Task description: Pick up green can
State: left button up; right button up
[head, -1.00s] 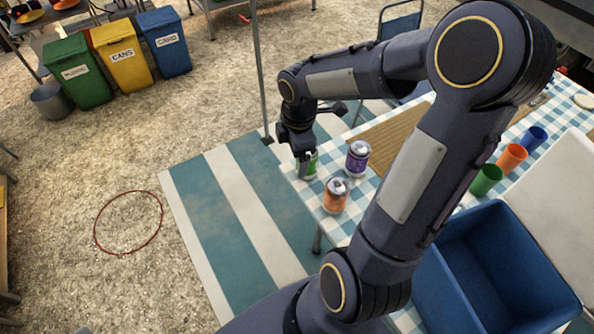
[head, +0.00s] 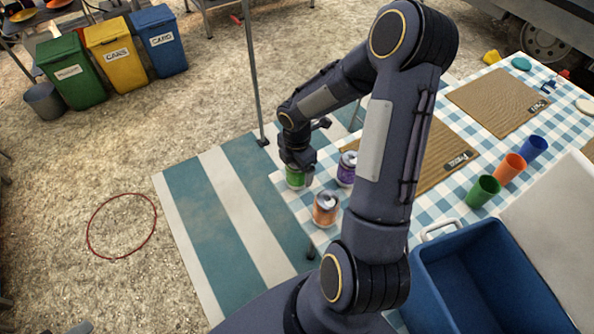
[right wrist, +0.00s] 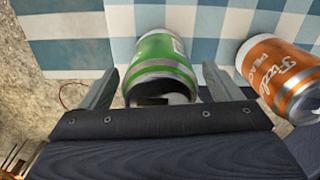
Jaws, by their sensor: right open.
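The green can (head: 294,180) stands near the left corner of the checked table. My right gripper (head: 297,170) comes down over it from above and hides its top. In the right wrist view the green can (right wrist: 160,55) lies between the two fingers of my open right gripper (right wrist: 160,88), one on each side. A narrow gap shows on each side of the can, so the fingers do not look closed on it. My left gripper is not in view.
An orange can (head: 325,208) stands close to the green one, and also near the right finger (right wrist: 280,75). A purple can (head: 346,169) stands behind, partly hidden by my arm. Cups, including an orange one (head: 510,167), and a blue crate (head: 440,250) are farther right.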

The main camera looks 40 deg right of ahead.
jog(key=shift+c, duration=0.4)
jog(key=c, duration=1.2)
jog(key=shift+r, duration=0.1)
jog(key=shift+c, duration=0.2)
